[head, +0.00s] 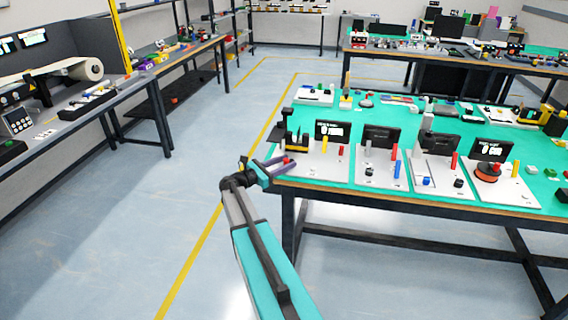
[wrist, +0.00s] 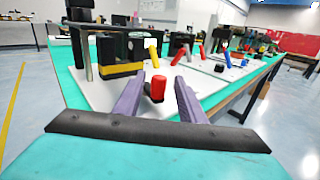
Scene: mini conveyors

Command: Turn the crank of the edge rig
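The edge rig is a white board (head: 312,172) at the near left corner of the green table, with a black and yellow device (head: 293,137), a small screen (head: 332,130) and a yellow lever (head: 324,147). A short red upright knob (wrist: 158,88) stands near the board's edge and looks like the crank's handle; the crank arm is not clear. My gripper (head: 288,163) is at the table's corner. In the wrist view its purple fingers (wrist: 160,79) are open, one on each side of the red knob, with gaps visible on both sides.
More white rig boards (head: 381,175) with coloured levers stand in a row to the right. The floor (head: 215,130) left of the table is clear.

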